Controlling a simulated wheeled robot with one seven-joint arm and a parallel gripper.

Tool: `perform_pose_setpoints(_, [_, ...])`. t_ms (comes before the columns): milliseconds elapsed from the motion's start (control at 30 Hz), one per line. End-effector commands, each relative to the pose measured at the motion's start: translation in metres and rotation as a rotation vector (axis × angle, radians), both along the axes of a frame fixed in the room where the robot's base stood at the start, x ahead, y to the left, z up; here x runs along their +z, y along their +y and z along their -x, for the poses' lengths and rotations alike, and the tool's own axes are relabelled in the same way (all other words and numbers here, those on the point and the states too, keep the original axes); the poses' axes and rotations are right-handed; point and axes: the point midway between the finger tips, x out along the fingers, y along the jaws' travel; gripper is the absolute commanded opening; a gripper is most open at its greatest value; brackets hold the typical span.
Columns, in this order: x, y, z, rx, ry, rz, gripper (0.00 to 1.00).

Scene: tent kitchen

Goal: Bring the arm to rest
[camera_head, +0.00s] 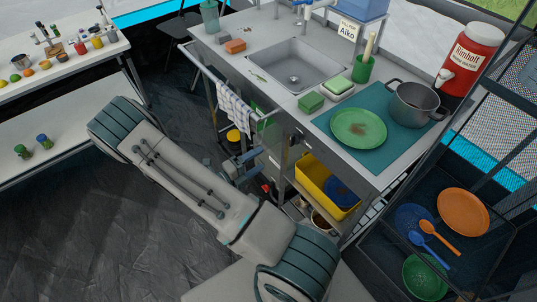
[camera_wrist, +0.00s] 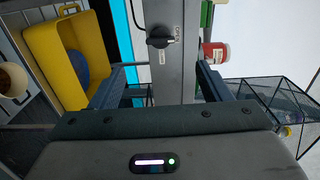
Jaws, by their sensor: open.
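My arm crosses the middle of the head view, bent, in front of the steel sink counter (camera_head: 260,95). My gripper (camera_wrist: 165,88) is open in the wrist view. Its two dark fingers stand well apart with nothing held between them. Beyond the gap is a grey panel with a black knob (camera_wrist: 160,37). In the head view my gripper (camera_head: 243,165) shows small beside the counter's front, below the hanging towel (camera_head: 234,105), partly hidden by my own arm.
A yellow tub (camera_head: 318,184) sits on the shelf under the counter; it also shows in the wrist view (camera_wrist: 42,38). A green plate (camera_head: 345,125) and a pot (camera_head: 408,98) stand on top. A rack with an orange plate (camera_head: 463,205) is at right. Dark floor (camera_head: 60,240) is open at left.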

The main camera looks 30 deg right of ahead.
Motion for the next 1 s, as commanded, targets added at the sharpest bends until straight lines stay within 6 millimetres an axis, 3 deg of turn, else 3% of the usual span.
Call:
perform_pose_setpoints(200, [0.0,0.014,0.001,0.0,0.001,-0.001,0.71])
perform_pose_setpoints(800, [0.0,0.014,0.001,-0.001,0.0,-0.001,0.71])
perform_pose_setpoints(1000, [0.03,0.015,0.013,-0.15,-0.243,-0.108,0.71])
